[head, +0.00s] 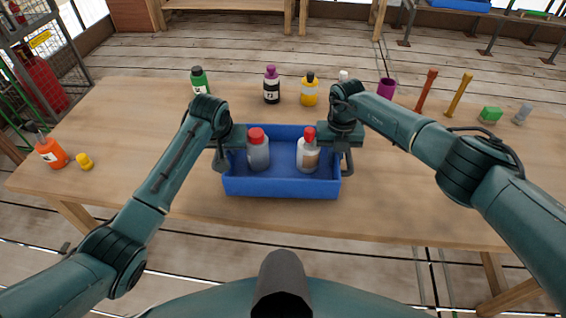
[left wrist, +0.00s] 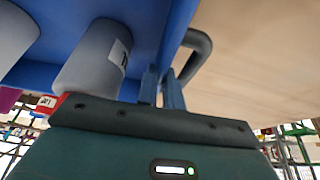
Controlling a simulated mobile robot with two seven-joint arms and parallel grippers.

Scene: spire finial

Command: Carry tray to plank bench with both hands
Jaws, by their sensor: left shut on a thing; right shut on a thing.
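A blue tray (head: 282,187) sits at the near edge of the wooden table, in the middle of the head view. It holds two grey bottles with red caps, a left one (head: 258,153) and a right one (head: 307,156), both upright. My left gripper (head: 222,150) is shut on the tray's left handle. My right gripper (head: 345,150) is shut on the tray's right handle. I cannot tell whether the tray touches the table. Several benches stand far back; which is the plank bench is unclear.
On the table (head: 140,130) stand a green bottle (head: 199,82), a purple-capped bottle (head: 271,87), a yellow bottle (head: 309,92) and an orange bottle (head: 51,152). A purple cup (head: 386,88) and a green block (head: 490,115) are at right. A wooden bench (head: 225,5) is at the back.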

